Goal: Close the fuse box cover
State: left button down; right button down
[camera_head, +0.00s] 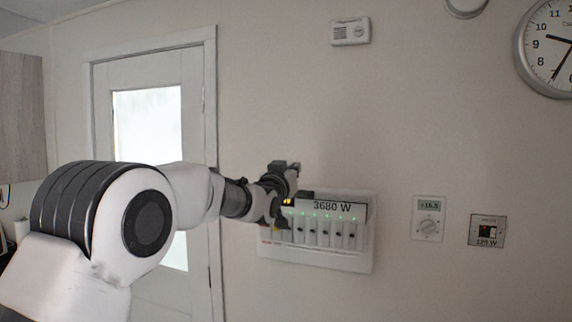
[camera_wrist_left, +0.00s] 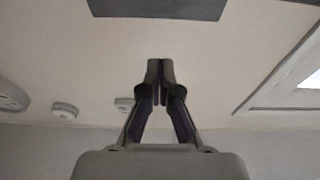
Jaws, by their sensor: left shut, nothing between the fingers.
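The white fuse box (camera_head: 318,258) is on the wall in the head view. Its row of switches with green lights is exposed below a grey strip reading 3680 W (camera_head: 338,206). I cannot clearly make out the cover's outline; a dark edge runs along the top of the box. My left gripper (camera_head: 280,222) is in front of the box's upper left corner and hides it. In the left wrist view its fingers (camera_wrist_left: 160,70) are together and empty. A dark grey panel (camera_wrist_left: 158,9) lies beyond the fingertips there. My right gripper is not in view.
A thermostat (camera_head: 428,218) and a small display panel (camera_head: 487,230) are on the wall to the right. A white door (camera_head: 180,85) is on the left, behind my left arm. An alarm (camera_head: 350,31) and a clock (camera_head: 552,50) hang higher up. The wall between is bare.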

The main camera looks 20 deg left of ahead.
pick_arm(q)
notch_tip(320, 180, down, 4)
jog(key=shift+s+f, duration=0.15)
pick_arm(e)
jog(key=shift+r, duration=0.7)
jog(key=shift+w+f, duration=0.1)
